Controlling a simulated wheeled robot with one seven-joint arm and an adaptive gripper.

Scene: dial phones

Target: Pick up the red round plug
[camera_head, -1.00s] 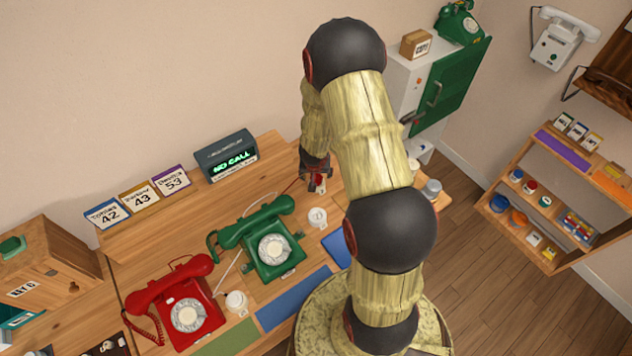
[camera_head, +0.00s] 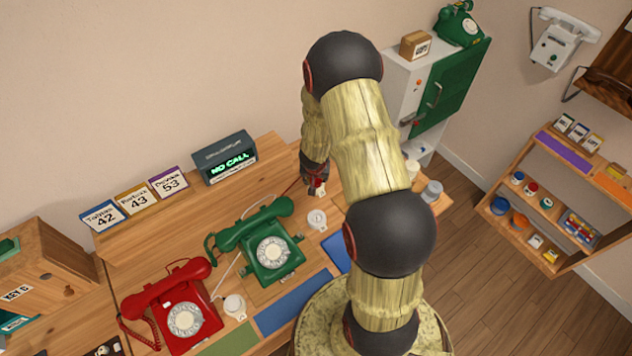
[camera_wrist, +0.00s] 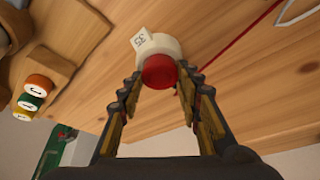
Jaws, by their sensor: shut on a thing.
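The red round plug (camera_wrist: 159,71) is between the fingertips of my gripper (camera_wrist: 160,82) in the wrist view, with its round red end facing the camera. A white round part (camera_wrist: 157,45) with a small tag reading 35 sits directly behind it. I cannot tell whether the plug and the white part are joined. A thin red cord (camera_wrist: 238,42) runs across the wood nearby. In the head view my gripper (camera_head: 316,183) is at the back right of the desk, low over it, mostly hidden by my arm, with a little red showing.
A green dial phone (camera_head: 270,250) and a red dial phone (camera_head: 185,318) stand to the left on the desk (camera_head: 235,210). A white round item (camera_head: 317,219) is just in front of my gripper. A NO CALL display (camera_head: 226,160) and a grey-and-green cabinet (camera_head: 440,95) stand behind.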

